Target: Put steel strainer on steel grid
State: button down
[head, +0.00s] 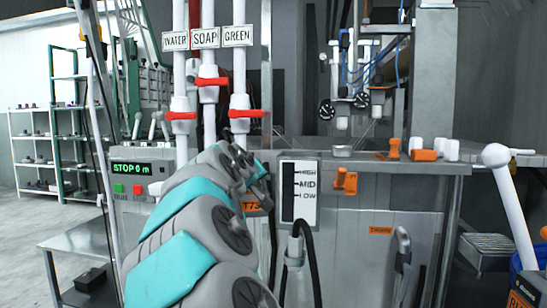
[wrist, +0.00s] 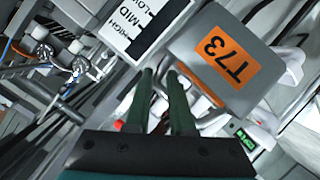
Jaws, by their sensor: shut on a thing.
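In the head view my gripper (head: 260,180) is mostly hidden behind my arm, in front of the grey machine and left of the level gauge. Only a bit of the orange T73 label shows below it. A steel grid (head: 487,243) lies low at the right, beside the machine.
The grey machine (head: 375,260) fills the middle, with a HIGH/MID/LOW gauge (head: 299,207) and a black hose (head: 312,250). White pipes (head: 240,85) with red valve handles rise behind my arm. A white lever (head: 512,195) stands at the right. Open floor (head: 25,225) is at the left.

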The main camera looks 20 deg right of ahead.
jog(key=w+a+f+n+t+y, duration=0.1)
jog(key=w+a+f+n+y, duration=0.1)
jog(key=f, duration=0.6)
jog(key=w+a+f+n+t+y, duration=0.1)
jog(key=w+a+f+n+y, duration=0.2)
jog(key=f, duration=0.5)
jog(key=w+a+f+n+t+y, duration=0.1)
jog(key=w+a+f+n+y, duration=0.1)
jog(key=w+a+f, duration=0.3)
notch_tip(320, 180, down, 4)
jog(key=a+y, duration=0.1)
jog(key=a, duration=0.2)
jog(key=shift+w+r+n+y, duration=0.15)
jog(key=shift+w+n+y, duration=0.15)
jog(key=shift+y, duration=0.1)
